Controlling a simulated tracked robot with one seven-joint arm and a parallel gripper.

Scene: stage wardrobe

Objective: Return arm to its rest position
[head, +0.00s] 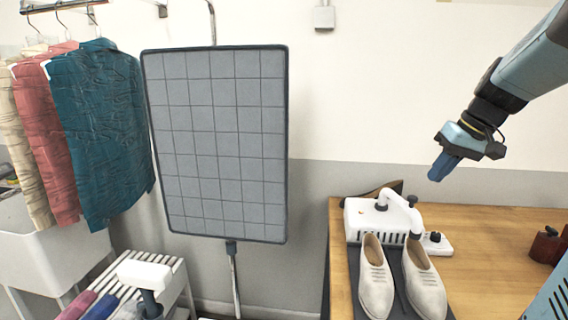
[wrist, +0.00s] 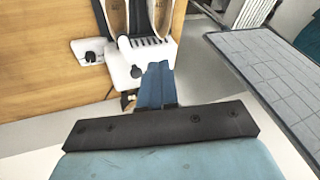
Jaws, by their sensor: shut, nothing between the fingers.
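My gripper (head: 440,170) hangs at the end of my raised arm at the upper right of the head view. Its blue fingers are closed together with nothing between them. It is in the air above the wooden table and apart from the things on it. In the wrist view my gripper (wrist: 157,72) points toward the white device (wrist: 128,70) and the shoes (wrist: 138,15), with clear air between. In the head view the pale shoes (head: 398,280) lie side by side on a dark mat in front of the white device (head: 365,218).
A wooden table (head: 490,230) fills the lower right, with a dark red object (head: 546,245) at its right edge. A grey gridded panel (head: 218,140) stands on a pole at centre left. Shirts (head: 95,125) hang on a rail at left, above a slatted rack (head: 170,275).

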